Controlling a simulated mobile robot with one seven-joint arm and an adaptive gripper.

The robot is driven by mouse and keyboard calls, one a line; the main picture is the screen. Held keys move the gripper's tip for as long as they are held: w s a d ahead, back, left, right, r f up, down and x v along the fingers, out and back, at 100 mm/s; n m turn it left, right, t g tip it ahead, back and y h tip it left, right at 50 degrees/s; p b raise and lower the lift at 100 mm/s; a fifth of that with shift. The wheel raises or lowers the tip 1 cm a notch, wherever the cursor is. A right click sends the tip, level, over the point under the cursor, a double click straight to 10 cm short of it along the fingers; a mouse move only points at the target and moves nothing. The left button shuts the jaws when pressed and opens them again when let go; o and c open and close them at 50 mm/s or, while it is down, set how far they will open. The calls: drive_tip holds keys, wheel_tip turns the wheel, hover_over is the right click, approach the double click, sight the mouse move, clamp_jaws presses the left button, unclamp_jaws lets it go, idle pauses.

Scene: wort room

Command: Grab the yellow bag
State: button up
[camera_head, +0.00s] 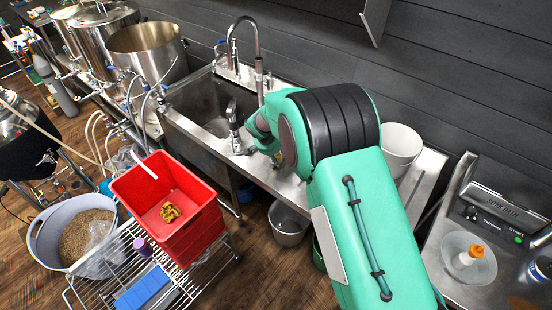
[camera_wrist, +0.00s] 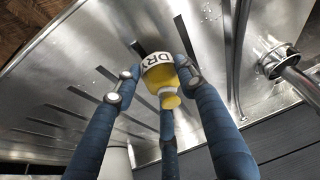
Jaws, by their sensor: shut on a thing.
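My gripper (camera_wrist: 154,82), with blue fingers, is shut on a yellow item (camera_wrist: 162,84) with a white band reading "DRY" in the wrist view; this looks like the yellow bag. It is held just over or against the steel counter; I cannot tell if it touches. In the head view, my green arm hides most of the gripper at the sink's right side, and only a small yellow patch (camera_head: 276,157) shows beneath it. Another crumpled yellow thing (camera_head: 170,212) lies in the red bin (camera_head: 196,238).
The steel sink (camera_head: 190,139) with its tall faucet (camera_head: 259,60) is beside my arm. A white bucket (camera_head: 400,146) stands on the counter to the right. A wire rack (camera_head: 190,285) carries the red bin, and a bucket of grain (camera_head: 40,240) stands left of it.

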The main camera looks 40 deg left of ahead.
drive_tip(key=shift+r, duration=0.8)
drive_tip(key=shift+s+d+r, duration=0.15)
drive_tip(key=shift+d+r, duration=0.05)
drive_tip(key=shift+r, duration=0.05)
drive_tip(key=s+d+r, duration=0.1)
drive_tip(key=s+d, duration=0.9)
drive_tip(key=d, duration=0.2)
drive_tip(key=shift+r, duration=0.15)
